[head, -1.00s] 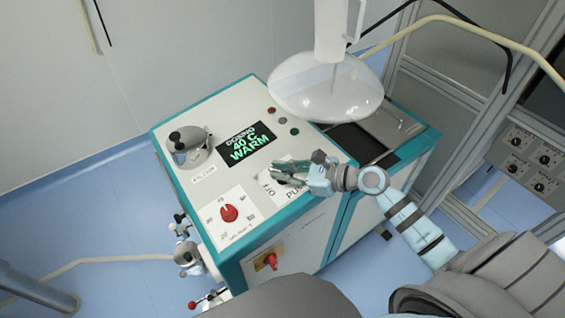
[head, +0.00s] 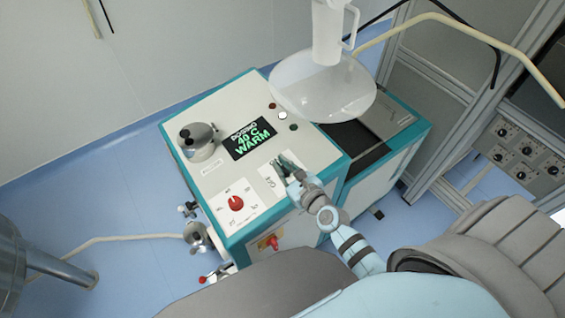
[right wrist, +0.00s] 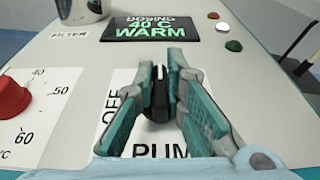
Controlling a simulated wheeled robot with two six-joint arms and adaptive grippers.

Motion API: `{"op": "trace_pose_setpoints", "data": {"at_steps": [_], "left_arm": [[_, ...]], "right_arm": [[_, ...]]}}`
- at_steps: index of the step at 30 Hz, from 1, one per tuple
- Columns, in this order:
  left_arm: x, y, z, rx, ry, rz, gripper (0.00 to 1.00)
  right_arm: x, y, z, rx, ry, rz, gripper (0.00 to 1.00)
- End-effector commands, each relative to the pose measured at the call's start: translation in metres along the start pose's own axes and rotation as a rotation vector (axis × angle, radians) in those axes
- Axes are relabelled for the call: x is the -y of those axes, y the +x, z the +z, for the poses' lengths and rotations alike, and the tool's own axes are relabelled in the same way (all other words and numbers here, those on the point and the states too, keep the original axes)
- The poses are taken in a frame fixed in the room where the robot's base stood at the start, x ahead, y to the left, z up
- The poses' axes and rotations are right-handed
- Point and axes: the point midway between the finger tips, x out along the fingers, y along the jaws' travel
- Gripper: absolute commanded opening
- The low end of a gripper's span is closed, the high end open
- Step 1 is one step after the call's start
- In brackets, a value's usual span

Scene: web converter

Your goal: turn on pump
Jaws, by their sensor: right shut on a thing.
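The machine's top panel (head: 215,165) carries a white pump label (right wrist: 110,118) with "OFF" and part of "PUM" readable. A black pump knob (right wrist: 157,101) stands on this label. My right gripper (head: 283,163) reaches the panel from the lower right. In the right wrist view its green-padded fingers (right wrist: 161,75) stand on either side of the knob and are shut on it. The fingers hide part of the label and any "ON" mark. My left gripper does not show.
A red temperature knob (head: 236,203) sits left of the pump label. The display (head: 250,141) reads "DOSING 40 C WARM". A filter pot (head: 199,143) stands at the far left. A pale bowl-shaped vessel (head: 322,92) hangs over the right rear. Red, white and green lamps line the panel.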

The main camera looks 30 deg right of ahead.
Motion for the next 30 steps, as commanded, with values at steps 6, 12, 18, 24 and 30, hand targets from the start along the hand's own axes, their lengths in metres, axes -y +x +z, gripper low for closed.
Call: {"op": "trace_pose_setpoints", "data": {"at_steps": [6, 12, 18, 24, 30], "left_arm": [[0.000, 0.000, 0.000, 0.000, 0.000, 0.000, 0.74], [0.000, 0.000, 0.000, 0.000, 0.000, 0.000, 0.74], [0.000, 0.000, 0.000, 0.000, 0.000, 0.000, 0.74], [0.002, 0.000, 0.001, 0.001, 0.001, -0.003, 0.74], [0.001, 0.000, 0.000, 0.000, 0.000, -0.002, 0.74]], "right_arm": [[0.000, 0.001, 0.000, 0.002, 0.003, -0.006, 0.00], [0.000, 0.001, 0.000, 0.002, 0.003, -0.005, 0.15], [0.000, 0.001, 0.000, 0.002, 0.002, -0.005, 0.31], [0.000, -0.001, 0.000, 0.001, 0.002, -0.004, 0.31], [0.000, -0.034, -0.001, -0.001, -0.001, -0.003, 0.31]]}}
